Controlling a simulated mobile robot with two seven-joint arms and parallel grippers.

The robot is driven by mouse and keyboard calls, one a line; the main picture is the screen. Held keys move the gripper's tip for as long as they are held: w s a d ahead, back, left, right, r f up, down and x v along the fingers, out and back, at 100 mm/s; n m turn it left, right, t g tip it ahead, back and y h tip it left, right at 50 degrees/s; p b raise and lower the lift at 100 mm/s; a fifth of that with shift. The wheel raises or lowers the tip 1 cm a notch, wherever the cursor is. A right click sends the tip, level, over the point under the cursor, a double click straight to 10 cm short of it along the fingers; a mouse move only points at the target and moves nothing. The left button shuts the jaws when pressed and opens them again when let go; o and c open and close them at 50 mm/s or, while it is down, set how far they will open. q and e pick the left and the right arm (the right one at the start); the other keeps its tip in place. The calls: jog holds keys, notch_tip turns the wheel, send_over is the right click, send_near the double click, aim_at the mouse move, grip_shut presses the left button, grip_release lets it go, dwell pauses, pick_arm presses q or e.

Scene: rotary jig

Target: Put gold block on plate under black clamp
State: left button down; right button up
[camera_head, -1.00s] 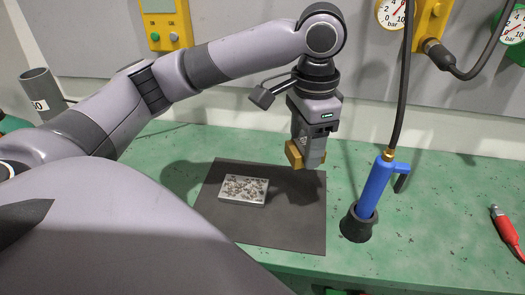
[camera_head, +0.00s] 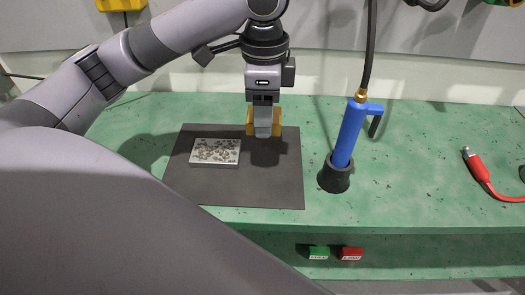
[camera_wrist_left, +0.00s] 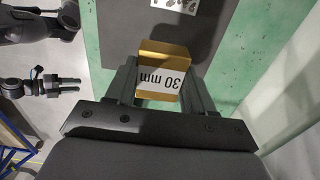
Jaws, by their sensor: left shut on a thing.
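The gold block (camera_head: 277,121) is between the fingers of my left gripper (camera_head: 263,132), which is shut on it. In the left wrist view the gold block (camera_wrist_left: 162,53) carries a white "30 mm" label. The block is at the back right part of a dark mat; I cannot tell its exact height above it. A pale plate with dark speckles (camera_head: 215,151) lies on the mat, left of the gripper. No black clamp can be made out. My right gripper (camera_wrist_left: 76,85) shows at the left of the left wrist view, empty, fingers apart.
The dark mat (camera_head: 240,192) lies on a green bench (camera_head: 420,180). A blue tool (camera_head: 350,133) with a hose stands in a black holder (camera_head: 334,177) right of the mat. A red-handled cable (camera_head: 478,168) lies further right. Green and red buttons (camera_head: 351,253) are below the bench edge.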

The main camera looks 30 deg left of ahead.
aim_at(264, 161)
pick_arm(q)
notch_tip(264, 161, down, 9)
jog(key=shift+f+b, duration=0.1)
jog(key=shift+b, duration=0.35)
jog(key=c, duration=0.7)
grip_release()
jog(key=shift+f, duration=0.15)
jog(key=shift+o, duration=1.4)
